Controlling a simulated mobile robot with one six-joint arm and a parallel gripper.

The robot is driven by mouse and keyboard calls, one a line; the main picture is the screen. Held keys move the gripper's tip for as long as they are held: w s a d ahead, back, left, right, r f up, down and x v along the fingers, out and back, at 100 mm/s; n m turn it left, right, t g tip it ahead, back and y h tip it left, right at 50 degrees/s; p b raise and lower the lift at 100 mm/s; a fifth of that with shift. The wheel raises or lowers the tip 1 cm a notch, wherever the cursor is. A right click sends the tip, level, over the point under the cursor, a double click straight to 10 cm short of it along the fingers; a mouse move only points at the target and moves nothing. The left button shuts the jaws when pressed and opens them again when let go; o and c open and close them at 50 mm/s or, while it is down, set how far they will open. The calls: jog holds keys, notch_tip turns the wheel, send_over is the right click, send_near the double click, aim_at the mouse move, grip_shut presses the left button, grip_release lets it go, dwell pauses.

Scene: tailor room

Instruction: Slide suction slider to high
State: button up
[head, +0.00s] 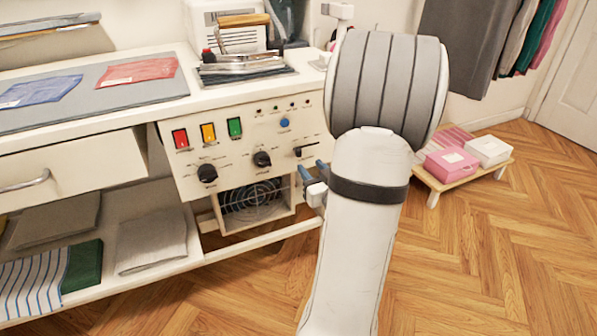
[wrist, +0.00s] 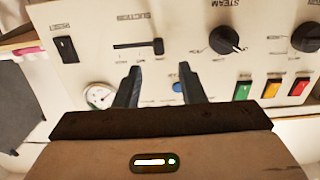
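The suction slider (wrist: 158,46) is a small black knob on a dark horizontal slot under the upside-down word SUCTION in the wrist view. The knob sits at the slot's right end there. In the head view the slider (head: 298,152) is at the left end of its slot, on the cream control panel (head: 222,157). The small end labels are too blurred to read. My gripper (wrist: 159,68) is open and empty, its two dark fingers apart and pointing at the panel near the slider. In the head view my gripper (head: 313,172) is partly hidden by my arm.
Steam knob (wrist: 228,40) and another black knob (wrist: 306,37) are beside the slider in the wrist view. A black reset switch (wrist: 66,49), a gauge (wrist: 99,96) and a blue button (wrist: 178,87) are close by. Red, amber and green switches (head: 207,132) line the panel. A fan box (head: 252,200) is below.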

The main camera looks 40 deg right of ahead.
aim_at(300, 154)
jog(key=shift+b+x, duration=0.65)
jog(key=shift+x, duration=3.1)
jog(key=shift+c, duration=0.4)
grip_shut()
